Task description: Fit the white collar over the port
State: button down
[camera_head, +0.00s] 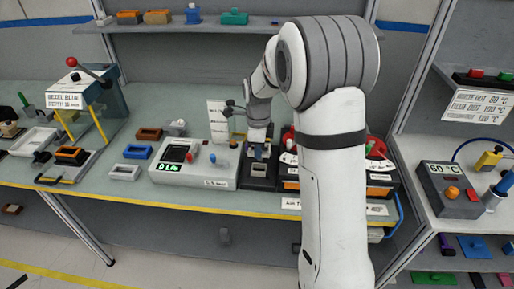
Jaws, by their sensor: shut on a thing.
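My gripper (260,152) points down over a black fixture (259,183) at the middle of the bench. It is shut on a small piece at its fingertips, seemingly the white collar, but the piece is too small and covered to make out its shape. The port is not clearly visible; it may be on the black fixture, under the fingers. I cannot tell whether the held piece touches the fixture.
A white meter box (196,163) with a dark screen stands close left of the fixture. A blue tray (137,152) and a brown tray (149,134) lie farther left. A shelf (190,24) runs above.

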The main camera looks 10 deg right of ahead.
jog(key=shift+f+b, duration=2.1)
jog(key=shift+f, duration=0.8)
jog(key=shift+s+a+f+b, duration=0.1)
jog(key=shift+f+b, duration=0.55)
jog(key=shift+f, duration=0.2)
jog(key=c, duration=1.5)
grip_release()
jog(key=shift+r, duration=0.1)
notch_tip(320, 180, up, 8)
jog(key=shift+f+b, duration=0.15)
jog(key=shift+b, duration=0.15)
